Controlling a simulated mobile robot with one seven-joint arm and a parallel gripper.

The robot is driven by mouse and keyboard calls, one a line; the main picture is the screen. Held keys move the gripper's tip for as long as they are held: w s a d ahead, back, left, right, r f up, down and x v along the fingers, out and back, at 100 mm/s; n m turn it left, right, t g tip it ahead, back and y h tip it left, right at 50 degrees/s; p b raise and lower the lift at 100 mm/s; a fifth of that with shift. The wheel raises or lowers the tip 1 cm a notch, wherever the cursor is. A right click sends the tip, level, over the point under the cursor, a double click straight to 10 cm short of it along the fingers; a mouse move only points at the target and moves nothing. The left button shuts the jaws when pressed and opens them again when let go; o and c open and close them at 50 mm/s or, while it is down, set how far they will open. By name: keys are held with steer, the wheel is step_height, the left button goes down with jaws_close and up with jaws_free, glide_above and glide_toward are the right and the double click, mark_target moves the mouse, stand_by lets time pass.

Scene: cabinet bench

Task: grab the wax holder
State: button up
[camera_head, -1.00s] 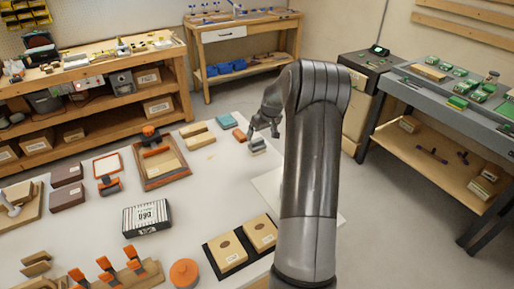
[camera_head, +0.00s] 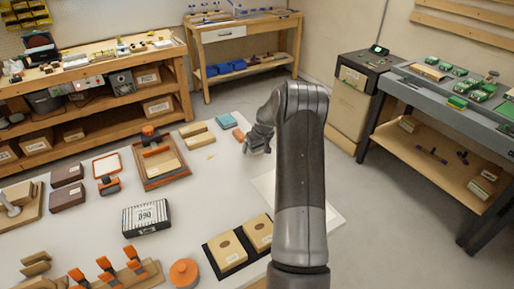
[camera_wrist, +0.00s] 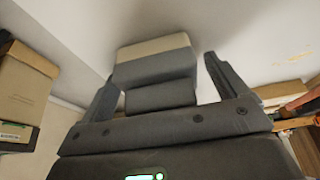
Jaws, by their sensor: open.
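The likely wax holder (camera_wrist: 157,47) is a grey block with a pale, cream end in the wrist view. It lies on the white table, between the two fingers of my gripper (camera_wrist: 160,70). The fingers are apart, with a visible gap beside the block on the right; contact on the left is unclear. In the head view my gripper (camera_head: 258,139) is over the far right part of the table and mostly hides the block.
The table's right edge is close to my gripper.

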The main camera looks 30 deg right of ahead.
steer(key=shift+r, duration=0.1)
steer(key=c, duration=1.2)
steer(key=shift+o, duration=0.2)
